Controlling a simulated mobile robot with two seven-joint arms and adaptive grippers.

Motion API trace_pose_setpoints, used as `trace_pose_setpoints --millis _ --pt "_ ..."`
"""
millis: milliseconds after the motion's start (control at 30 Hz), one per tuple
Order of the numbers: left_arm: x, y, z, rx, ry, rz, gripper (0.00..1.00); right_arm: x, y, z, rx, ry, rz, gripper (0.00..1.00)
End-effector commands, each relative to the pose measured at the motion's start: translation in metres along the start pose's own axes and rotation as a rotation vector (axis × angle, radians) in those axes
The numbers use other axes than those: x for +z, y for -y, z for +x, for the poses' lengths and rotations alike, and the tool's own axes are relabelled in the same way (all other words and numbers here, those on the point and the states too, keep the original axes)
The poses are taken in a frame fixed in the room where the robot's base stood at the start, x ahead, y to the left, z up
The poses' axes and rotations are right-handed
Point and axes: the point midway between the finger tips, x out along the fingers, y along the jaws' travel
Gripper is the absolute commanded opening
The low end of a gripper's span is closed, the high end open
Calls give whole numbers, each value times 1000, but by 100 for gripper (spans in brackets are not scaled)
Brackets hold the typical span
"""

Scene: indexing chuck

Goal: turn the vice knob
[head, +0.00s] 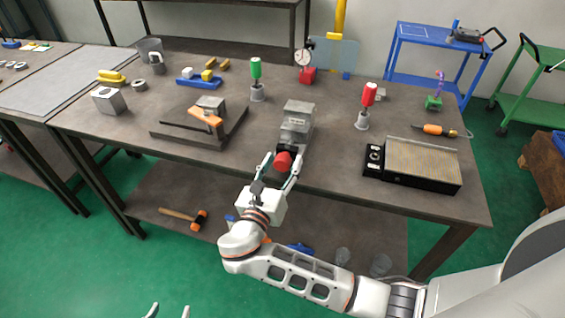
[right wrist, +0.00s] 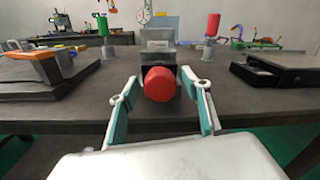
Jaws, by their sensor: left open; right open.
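The red vice knob (head: 283,161) faces the front of the dark table, on the near end of a grey metal vice (head: 297,122). It also shows as a red round knob in the right wrist view (right wrist: 160,84), with the vice body (right wrist: 158,55) behind it. My right gripper (head: 281,162) is open, with one teal-padded finger on each side of the knob. In the right wrist view gaps show between the fingers (right wrist: 162,92) and the knob. My left gripper (head: 168,311) shows only its fingertips at the bottom edge, apart and empty, far from the vice.
A flat plate fixture (head: 187,133) with an orange-handled clamp stands left of the vice. A black box with a ribbed top (head: 421,164) lies to the right. Green (head: 256,72) and red (head: 368,95) handled tools stand upright on either side. The table's front edge is close below the knob.

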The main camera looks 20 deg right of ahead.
Motion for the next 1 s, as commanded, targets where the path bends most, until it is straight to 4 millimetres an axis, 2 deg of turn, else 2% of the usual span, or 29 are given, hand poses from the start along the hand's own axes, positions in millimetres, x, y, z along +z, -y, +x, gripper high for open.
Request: trace_pose_setpoints --millis 33,167,200,433,733,1000 --pt "0 0 0 0 1 1 48 0 0 0 0 0 0 48" --pt "1 0 0 0 2 1 48 0 0 0 0 0 0 14" --pt "1 0 0 1 2 1 48 0 0 0 0 0 0 9" --pt "2 0 -1 1 8 1 48 0 0 0 -1 -4 55 9" --pt "1 0 -2 1 8 1 48 0 0 0 1 -15 353 9" --pt "-1 0 -3 1 5 0 48 0 1 1 1 -13 387 9"
